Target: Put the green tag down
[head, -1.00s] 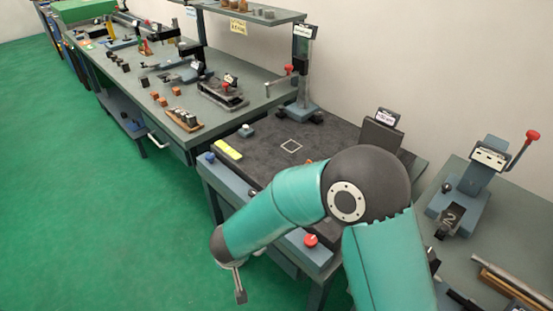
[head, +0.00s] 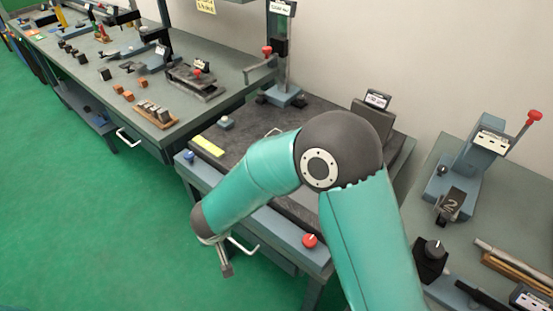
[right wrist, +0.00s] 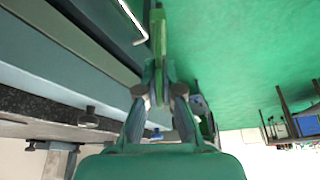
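In the right wrist view a narrow green tag (right wrist: 158,28) stands between the fingertips of my right gripper (right wrist: 159,72), which are closed in on it from both sides. Green floor lies behind it, and a bench front is beside it on the left. In the head view my right gripper (head: 226,262) hangs low over the green floor, in front of the bench with the dark top. The tag cannot be made out there. My left gripper is in neither view.
The dark-topped bench (head: 240,147) carries a yellow strip (head: 208,146), a red knob (head: 309,240) and a post stand (head: 281,60). A long grey bench (head: 130,60) with fixtures stands left. A right bench holds a red-knobbed lever device (head: 480,150). Open green floor (head: 80,220) lies left.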

